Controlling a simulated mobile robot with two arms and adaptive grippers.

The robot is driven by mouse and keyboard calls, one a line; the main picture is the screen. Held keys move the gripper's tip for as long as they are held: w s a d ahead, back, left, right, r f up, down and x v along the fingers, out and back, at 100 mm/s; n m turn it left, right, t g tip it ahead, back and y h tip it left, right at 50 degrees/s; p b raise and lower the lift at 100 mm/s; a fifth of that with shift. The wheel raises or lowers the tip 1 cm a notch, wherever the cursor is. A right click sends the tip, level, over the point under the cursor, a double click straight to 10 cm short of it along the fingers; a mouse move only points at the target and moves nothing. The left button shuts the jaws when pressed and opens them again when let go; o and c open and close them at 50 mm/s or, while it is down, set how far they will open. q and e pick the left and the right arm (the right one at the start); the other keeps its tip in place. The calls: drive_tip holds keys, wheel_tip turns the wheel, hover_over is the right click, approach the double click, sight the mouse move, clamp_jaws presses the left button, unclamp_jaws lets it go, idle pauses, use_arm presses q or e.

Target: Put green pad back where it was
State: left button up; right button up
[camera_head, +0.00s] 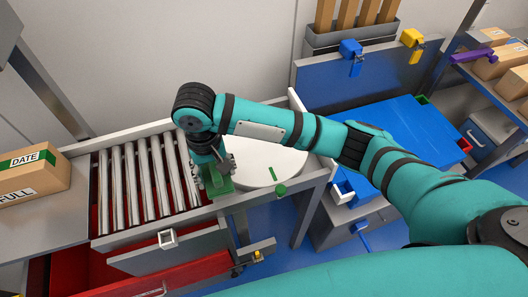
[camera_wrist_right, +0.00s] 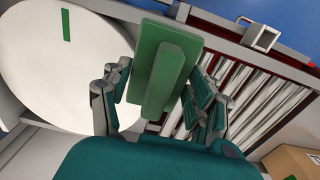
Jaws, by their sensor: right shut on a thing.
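The green pad (camera_head: 219,189) is a flat block with a raised green grip bar. My right gripper (camera_head: 212,174) is shut on it, at the right end of the roller conveyor beside the white round turntable (camera_head: 262,160). In the right wrist view the pad (camera_wrist_right: 148,45) sits between the fingers of the gripper (camera_wrist_right: 158,98), its bar lengthwise between them. I cannot tell whether the pad touches the surface below. A short green stripe (camera_wrist_right: 66,25) marks the turntable. My left gripper is not in view.
Metal rollers (camera_head: 130,195) lie left of the gripper. A labelled carton (camera_head: 32,175) stands at far left. A grey drawer (camera_head: 175,250) and a red drawer (camera_head: 165,276) protrude below. A blue-topped unit (camera_head: 405,130) stands right.

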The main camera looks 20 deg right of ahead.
drive_tip(key=p, duration=0.2)
hover_over(264, 153)
drive_tip(key=shift+a+f, duration=0.1)
drive_tip(key=shift+f, duration=2.35)
drive_tip(key=o, duration=1)
wheel_tip(264, 153, up, 12)
drive_tip(key=shift+r, duration=0.1)
